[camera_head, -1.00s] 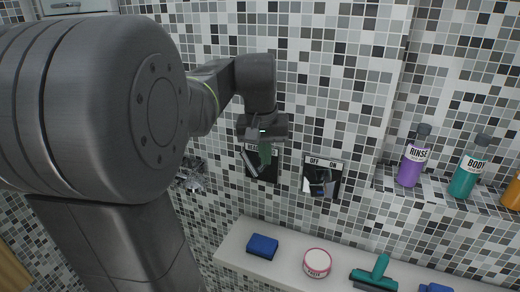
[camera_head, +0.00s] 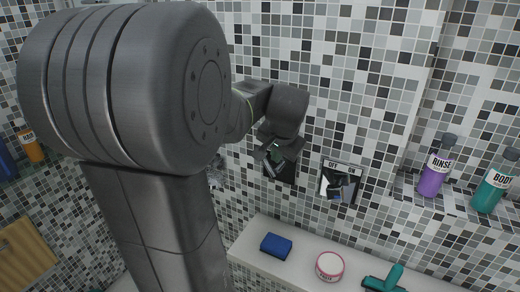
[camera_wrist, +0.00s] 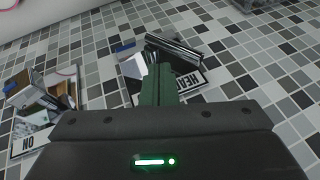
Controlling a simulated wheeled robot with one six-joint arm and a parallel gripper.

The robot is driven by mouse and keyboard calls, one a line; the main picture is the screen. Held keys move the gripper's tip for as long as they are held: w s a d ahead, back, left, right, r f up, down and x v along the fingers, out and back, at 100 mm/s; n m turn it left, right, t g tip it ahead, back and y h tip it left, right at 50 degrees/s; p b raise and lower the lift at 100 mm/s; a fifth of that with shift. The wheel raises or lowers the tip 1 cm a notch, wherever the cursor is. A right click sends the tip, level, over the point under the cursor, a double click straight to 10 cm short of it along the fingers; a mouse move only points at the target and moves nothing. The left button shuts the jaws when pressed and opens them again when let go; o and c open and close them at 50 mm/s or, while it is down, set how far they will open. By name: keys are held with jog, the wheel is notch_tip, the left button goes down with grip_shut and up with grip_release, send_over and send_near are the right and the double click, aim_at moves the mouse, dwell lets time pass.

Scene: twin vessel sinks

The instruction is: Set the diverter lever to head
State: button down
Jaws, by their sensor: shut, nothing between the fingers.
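The diverter plate (camera_head: 286,173) is dark and mounted on the tiled wall, mostly hidden behind my gripper in the head view. In the wrist view the plate (camera_wrist: 188,82) appears upside down, with a white label that seems to read HEAD. The chrome diverter lever (camera_wrist: 176,47) lies across it, slanting, just beyond my fingertips. My gripper (camera_head: 275,153) is in front of the plate. Its green fingers (camera_wrist: 156,68) are shut together and empty, with the tips close by the lever. I cannot tell whether they touch it.
An OFF/ON plate with a chrome handle (camera_head: 340,184) is just right of the diverter. A white ledge (camera_head: 262,232) below holds a blue sponge (camera_head: 276,246), a pink-rimmed jar (camera_head: 330,266) and a teal squeegee (camera_head: 385,282). RINSE (camera_head: 435,171) and BODY (camera_head: 493,184) bottles stand at right.

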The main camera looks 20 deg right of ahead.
aim_at(265, 161)
jog(key=shift+w+a+f, duration=0.3)
jog(key=shift+w+f, duration=0.05)
jog(key=shift+w, duration=0.15)
jog(key=shift+w+a+f, duration=0.3)
jog(key=shift+w, duration=0.2)
jog(key=shift+f, duration=0.1)
jog(key=shift+w+a+f, duration=0.15)
jog(key=shift+w+f, duration=0.1)
jog(key=shift+w+a+b, duration=0.25)
jog(key=shift+a+b, duration=0.05)
jog(key=shift+b, duration=0.05)
jog(key=shift+s+d, duration=0.1)
jog(key=shift+s, duration=0.05)
